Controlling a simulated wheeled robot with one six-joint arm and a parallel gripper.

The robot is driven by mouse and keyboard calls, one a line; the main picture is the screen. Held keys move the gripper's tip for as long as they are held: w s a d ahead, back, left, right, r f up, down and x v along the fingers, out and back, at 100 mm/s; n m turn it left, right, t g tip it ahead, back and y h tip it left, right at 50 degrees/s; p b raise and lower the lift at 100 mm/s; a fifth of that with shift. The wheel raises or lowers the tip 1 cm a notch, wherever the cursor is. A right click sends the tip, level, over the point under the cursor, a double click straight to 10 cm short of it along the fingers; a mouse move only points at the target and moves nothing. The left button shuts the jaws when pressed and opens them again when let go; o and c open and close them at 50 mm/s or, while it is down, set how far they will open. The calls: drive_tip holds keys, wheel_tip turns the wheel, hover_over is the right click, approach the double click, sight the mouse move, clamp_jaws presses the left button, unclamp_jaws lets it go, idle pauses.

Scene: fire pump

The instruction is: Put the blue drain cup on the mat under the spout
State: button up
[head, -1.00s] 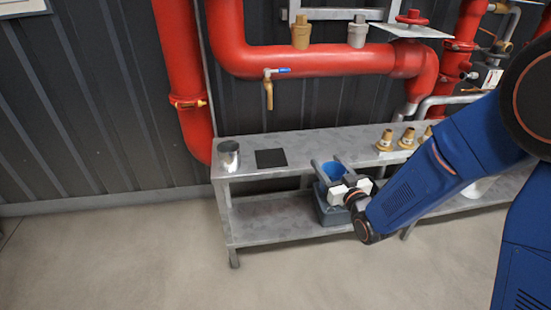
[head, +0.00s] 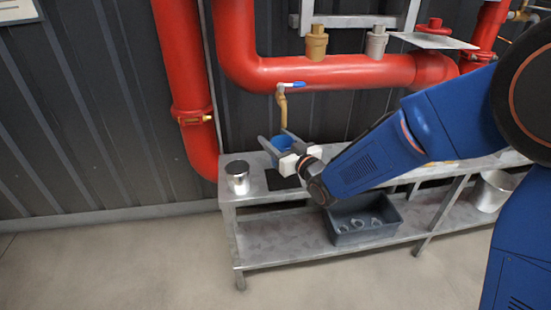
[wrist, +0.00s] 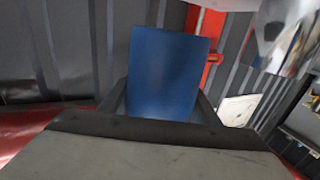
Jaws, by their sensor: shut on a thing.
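The blue drain cup (head: 279,143) is held between the fingers of my gripper (head: 275,142), raised above the upper shelf. In the wrist view the blue cup (wrist: 165,72) fills the space between the two dark fingers. The brass spout (head: 282,108) with a blue lever hangs from the red pipe, and the cup appears just below its outlet. The black mat (head: 278,181) lies on the upper shelf below the cup, partly hidden by my gripper and arm. The gap between cup and mat is hard to judge.
A metal can (head: 237,178) stands on the shelf left of the mat. A dark bin (head: 362,236) with several rings inside and a metal bucket (head: 492,190) sit on the lower shelf. A thick red pipe (head: 330,72) runs across above the shelf.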

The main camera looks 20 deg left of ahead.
drive_tip(key=shift+f, duration=2.8)
drive_tip(key=shift+f, duration=0.1)
drive_tip(key=o, duration=1.2)
drive_tip(key=v, duration=1.2)
